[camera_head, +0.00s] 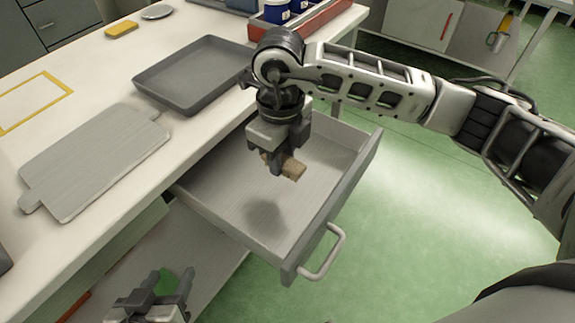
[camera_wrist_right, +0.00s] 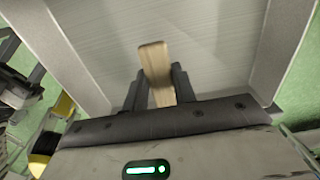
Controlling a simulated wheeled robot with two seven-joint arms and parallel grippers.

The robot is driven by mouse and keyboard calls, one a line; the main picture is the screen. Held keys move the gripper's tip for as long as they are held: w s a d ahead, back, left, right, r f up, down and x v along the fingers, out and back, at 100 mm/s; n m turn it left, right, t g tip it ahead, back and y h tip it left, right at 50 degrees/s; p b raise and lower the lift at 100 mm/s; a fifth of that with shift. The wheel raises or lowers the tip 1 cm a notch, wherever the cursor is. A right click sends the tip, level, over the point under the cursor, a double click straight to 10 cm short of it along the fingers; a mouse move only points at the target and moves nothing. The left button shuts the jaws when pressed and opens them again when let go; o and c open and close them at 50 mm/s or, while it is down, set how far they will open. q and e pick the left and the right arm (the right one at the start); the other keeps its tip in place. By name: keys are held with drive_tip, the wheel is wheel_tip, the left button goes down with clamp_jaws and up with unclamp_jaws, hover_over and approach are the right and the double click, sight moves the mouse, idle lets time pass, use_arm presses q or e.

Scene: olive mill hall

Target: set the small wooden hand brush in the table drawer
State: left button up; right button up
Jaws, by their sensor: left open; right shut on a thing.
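The small wooden hand brush (camera_head: 292,170) is light brown. My right gripper (camera_head: 278,165) is shut on it and holds it above the open table drawer. In the right wrist view the brush (camera_wrist_right: 156,68) sticks out between the two fingers of my right gripper (camera_wrist_right: 158,92). The drawer (camera_head: 315,215) is grey, pulled out from the table, with a bar handle at its front. A shadow lies on its bare floor below the brush, which looks apart from it.
On the white table (camera_head: 100,80) lie a grey board (camera_head: 95,160), a dark grey tray (camera_head: 192,75), a yellow frame (camera_head: 30,105) and a yellow block (camera_head: 121,29). A red crate (camera_head: 310,28) with blue and white containers stands at the back. The green floor right of the drawer is clear.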

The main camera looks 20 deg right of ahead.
sight(288, 182)
drive_tip(key=shift+w+d+f, duration=0.1)
drive_tip(key=shift+d+f, duration=0.25)
drive_tip(key=shift+f, duration=0.1)
drive_tip(key=f, duration=0.3)
drive_tip(key=shift+w+d+f, duration=0.1)
drive_tip(key=shift+d, duration=0.2)
drive_tip(key=shift+f, duration=0.3)
drive_tip(key=shift+f, duration=0.2)
drive_tip(key=o, duration=0.9)
drive_tip(key=shift+r, duration=0.1)
